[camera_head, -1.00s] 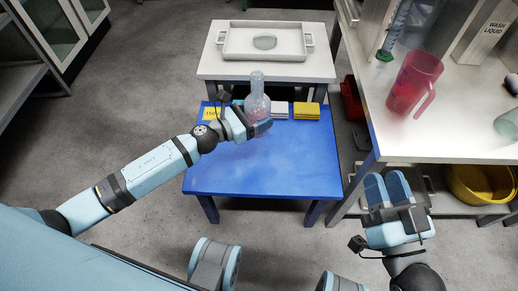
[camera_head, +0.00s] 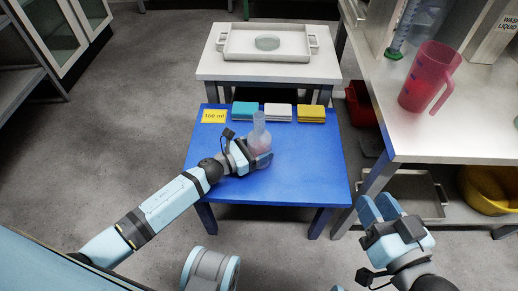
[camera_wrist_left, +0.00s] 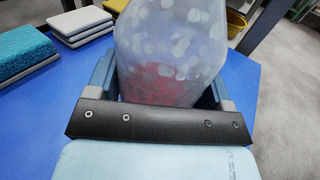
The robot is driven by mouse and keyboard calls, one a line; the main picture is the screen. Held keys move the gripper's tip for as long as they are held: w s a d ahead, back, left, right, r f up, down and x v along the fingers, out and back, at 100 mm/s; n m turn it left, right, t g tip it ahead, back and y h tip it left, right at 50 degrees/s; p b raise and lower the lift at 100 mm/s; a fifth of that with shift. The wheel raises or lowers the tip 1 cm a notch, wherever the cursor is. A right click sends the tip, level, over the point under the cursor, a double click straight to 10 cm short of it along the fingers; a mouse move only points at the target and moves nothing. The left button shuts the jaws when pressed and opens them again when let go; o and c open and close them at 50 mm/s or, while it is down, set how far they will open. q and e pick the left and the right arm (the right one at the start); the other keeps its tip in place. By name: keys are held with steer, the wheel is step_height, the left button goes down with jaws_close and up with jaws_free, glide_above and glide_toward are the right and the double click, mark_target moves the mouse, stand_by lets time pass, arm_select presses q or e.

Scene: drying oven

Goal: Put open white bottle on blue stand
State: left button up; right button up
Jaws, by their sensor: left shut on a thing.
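A clear, pale bottle (camera_head: 258,136) with a narrow neck and a pinkish lower part is upright over the blue stand (camera_head: 300,178), a low blue table. My left gripper (camera_head: 250,155) is shut around the bottle's lower body. The left wrist view shows the speckled bottle (camera_wrist_left: 172,45) between the fingers, with its base hidden behind the gripper. I cannot tell whether the base touches the blue top.
A yellow label (camera_head: 213,116) and blue, white and yellow sponges (camera_head: 278,111) line the stand's back edge. Behind is a white table with a tray (camera_head: 233,52). A bench at right holds a red jug (camera_head: 428,78). The stand's front and right are clear.

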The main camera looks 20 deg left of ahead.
arm_select(q)
steer(key=shift+r, duration=0.1)
steer(key=shift+f, duration=0.2)
steer(key=o, duration=1.1)
arm_select(e)
steer(key=shift+w+d+r, duration=0.1)
arm_select(q)
steer(key=shift+r, duration=0.1)
steer(key=shift+r, duration=0.25)
steer(key=p+v, duration=0.1)
steer(key=v, duration=1)
steer(key=shift+f+p, duration=0.15)
steer(key=shift+p, duration=0.25)
steer(key=shift+s+a, duration=0.35)
steer(key=shift+s, duration=0.05)
arm_select(e)
steer(key=shift+r+t, duration=0.6)
steer(key=shift+r, duration=0.8)
